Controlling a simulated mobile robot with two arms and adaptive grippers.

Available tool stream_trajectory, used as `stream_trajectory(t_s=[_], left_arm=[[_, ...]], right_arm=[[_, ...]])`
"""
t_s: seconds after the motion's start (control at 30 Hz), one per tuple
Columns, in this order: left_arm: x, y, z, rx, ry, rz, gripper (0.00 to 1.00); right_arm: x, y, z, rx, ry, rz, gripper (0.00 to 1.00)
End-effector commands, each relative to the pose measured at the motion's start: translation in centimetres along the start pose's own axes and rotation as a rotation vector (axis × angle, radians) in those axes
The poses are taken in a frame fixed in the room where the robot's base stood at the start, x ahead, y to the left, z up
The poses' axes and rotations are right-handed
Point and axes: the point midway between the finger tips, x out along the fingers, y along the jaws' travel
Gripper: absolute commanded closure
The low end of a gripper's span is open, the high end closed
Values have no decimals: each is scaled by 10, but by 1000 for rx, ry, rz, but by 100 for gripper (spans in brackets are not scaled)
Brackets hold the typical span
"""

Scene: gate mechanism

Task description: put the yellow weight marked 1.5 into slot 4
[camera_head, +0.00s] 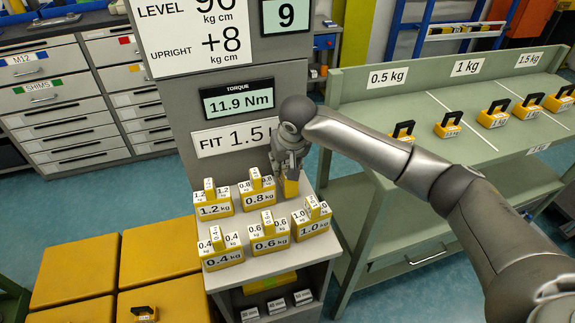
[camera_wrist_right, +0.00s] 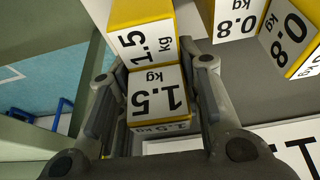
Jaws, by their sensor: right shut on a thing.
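In the head view the right gripper (camera_head: 289,165) points down at the back right of the grey stand, and only a small yellow part of the weight (camera_head: 291,188) shows below the fingers. I cannot tell whether the weight touches the stand top. I cannot make out slot 4 in either view. My left gripper is not in view.
The grey stand (camera_head: 335,255) holds several yellow weights, with the 0.8 kg weight (camera_head: 258,197) close left of the held one and the 1.0 kg weight (camera_head: 311,220) in front. A panel reading FIT 1.5 (camera_head: 232,138) rises behind. A green bench (camera_head: 365,215) stands at right.

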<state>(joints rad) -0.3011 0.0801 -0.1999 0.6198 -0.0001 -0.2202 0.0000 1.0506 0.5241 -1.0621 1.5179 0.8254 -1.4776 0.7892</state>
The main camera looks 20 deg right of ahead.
Motion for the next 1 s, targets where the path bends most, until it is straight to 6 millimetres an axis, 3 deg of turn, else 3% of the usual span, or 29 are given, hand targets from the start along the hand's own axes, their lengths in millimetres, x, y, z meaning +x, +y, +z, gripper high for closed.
stream_trajectory(t_s=[0.13, 0.3, 0.63, 0.67, 0.7, 0.83, 1.0], left_arm=[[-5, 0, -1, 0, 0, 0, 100], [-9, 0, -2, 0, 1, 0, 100], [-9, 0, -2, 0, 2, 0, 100], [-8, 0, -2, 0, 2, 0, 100], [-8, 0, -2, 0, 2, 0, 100], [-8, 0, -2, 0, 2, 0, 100], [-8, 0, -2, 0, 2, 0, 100]], right_arm=[[0, -1, -16, 1, 8, -3, 100], [12, -1, -10, -1, 8, -3, 100], [13, -1, -10, -1, 8, -4, 100], [17, 0, -5, -2, -1, -1, 65], [17, 0, -6, -2, 0, -1, 60], [17, 0, -5, -2, -1, -1, 45], [17, 0, -5, -2, -1, -1, 45]])
